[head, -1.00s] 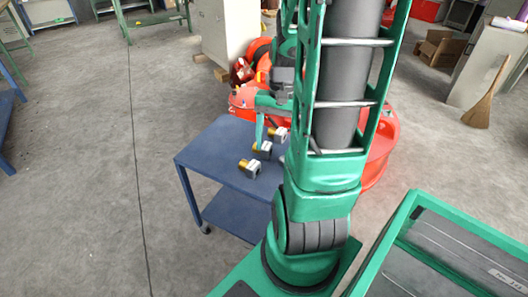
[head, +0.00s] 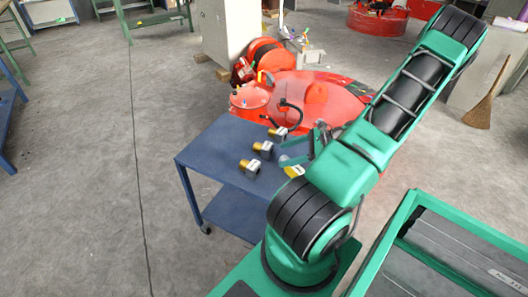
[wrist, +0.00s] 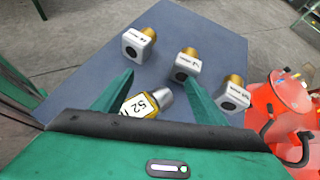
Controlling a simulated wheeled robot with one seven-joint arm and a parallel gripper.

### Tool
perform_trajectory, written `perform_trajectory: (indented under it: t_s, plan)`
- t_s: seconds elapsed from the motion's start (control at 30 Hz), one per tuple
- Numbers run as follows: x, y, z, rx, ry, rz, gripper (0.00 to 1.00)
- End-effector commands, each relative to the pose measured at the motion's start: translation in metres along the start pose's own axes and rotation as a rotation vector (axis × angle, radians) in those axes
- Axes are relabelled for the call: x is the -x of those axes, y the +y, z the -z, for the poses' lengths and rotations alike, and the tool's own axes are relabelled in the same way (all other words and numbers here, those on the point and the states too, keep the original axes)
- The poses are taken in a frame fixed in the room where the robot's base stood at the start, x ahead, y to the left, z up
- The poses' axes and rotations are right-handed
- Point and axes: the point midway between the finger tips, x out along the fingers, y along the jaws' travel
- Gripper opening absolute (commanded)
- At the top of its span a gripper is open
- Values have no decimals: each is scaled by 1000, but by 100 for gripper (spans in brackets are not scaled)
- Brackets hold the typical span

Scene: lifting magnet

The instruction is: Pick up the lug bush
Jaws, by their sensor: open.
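A fourth part with a yellow and white label and grey cylinder (wrist: 148,102) lies between my fingers, partly hidden by my gripper. I cannot tell from the labels which is the lug bush. My gripper (wrist: 158,78) is open and empty above the table.
A large red lifting magnet (head: 315,98) with a black cable stands just behind the table. A green-framed tray (head: 440,235) is at the front right. The table's left part is clear.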

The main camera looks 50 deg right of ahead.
Motion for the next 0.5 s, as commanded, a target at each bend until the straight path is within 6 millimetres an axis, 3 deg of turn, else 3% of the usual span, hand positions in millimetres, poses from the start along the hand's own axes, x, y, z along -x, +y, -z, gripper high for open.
perform_trajectory:
  t_s: [0.33,0.5]
  plan:
    - [17,-27,18,-186,-156,178,66]
    - [6,-31,17,-200,-169,188,66]
